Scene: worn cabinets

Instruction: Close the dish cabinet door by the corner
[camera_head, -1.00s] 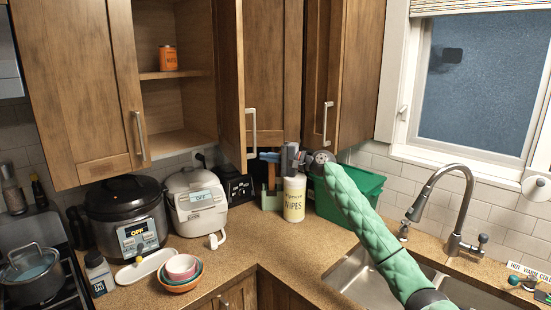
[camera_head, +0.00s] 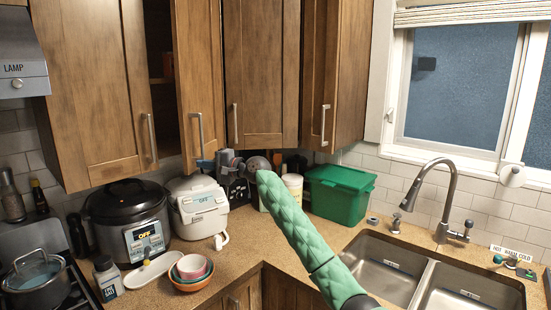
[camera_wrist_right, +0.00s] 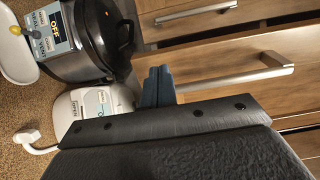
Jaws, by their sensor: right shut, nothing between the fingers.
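The brown wooden dish cabinet door (camera_head: 198,75) hangs partly open, with a narrow dark gap on its left showing a shelf inside. In the right wrist view the blue fingers (camera_wrist_right: 157,86) are together beside the wooden doors and a long handle (camera_wrist_right: 238,76). I cannot tell whether they touch the door. My left gripper is not in view.
The other cabinet door (camera_head: 95,80) stands left of the gap. Below are a rice cooker (camera_head: 200,208), a dark pressure cooker (camera_head: 130,225) and stacked bowls (camera_head: 190,268). A green bin (camera_head: 338,195) and the sink (camera_head: 385,265) are to the right.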

